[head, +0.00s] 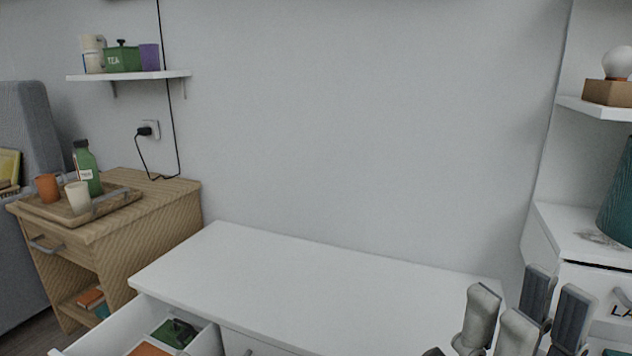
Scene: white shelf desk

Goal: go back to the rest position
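My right gripper (527,312) is in the lower right corner of the head view, in front of the right end of the white desk. Its pale and dark grey fingers point up, with a gap between them. It looks open, and I see nothing held in it. My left gripper is not in view. The white desk (330,280) has a bare top. Its left drawer (98,338) is pulled out, with a green thing (174,333) and an orange thing (150,350) inside.
At left, a wooden side table (150,210) bears a tray (122,203) with a green bottle (87,168) and two cups. At right stands a white cabinet (560,235) with a teal lampshade (618,205).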

